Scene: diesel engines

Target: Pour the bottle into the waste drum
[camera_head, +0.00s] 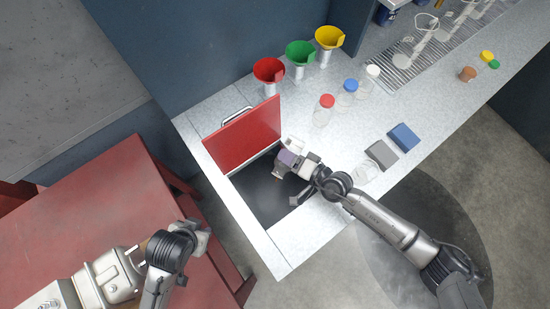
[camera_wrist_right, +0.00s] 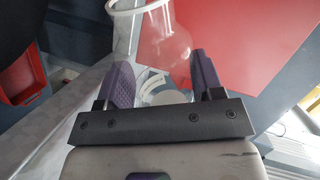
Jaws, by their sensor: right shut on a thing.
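My right gripper (camera_head: 284,167) is over a dark square opening (camera_head: 262,196) in the counter, with a raised red lid (camera_head: 243,133) behind it. This opening appears to be the waste drum's; no drum body shows. In the right wrist view, the purple fingers of the right gripper (camera_wrist_right: 162,80) are shut on a clear bottle (camera_wrist_right: 165,42) with a pale rim. The bottle looks see-through, and its contents cannot be told. It is hard to make out in the head view. My left gripper (camera_head: 197,238) is above the red table, its fingers unclear.
Red, green and yellow funnels (camera_head: 299,53) stand at the counter's back. Bottles with red (camera_head: 325,108), blue and white caps stand right of the opening. A clear vessel (camera_head: 365,173) and grey and blue blocks (camera_head: 403,137) are near the right arm. A red table (camera_head: 90,215) is at left.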

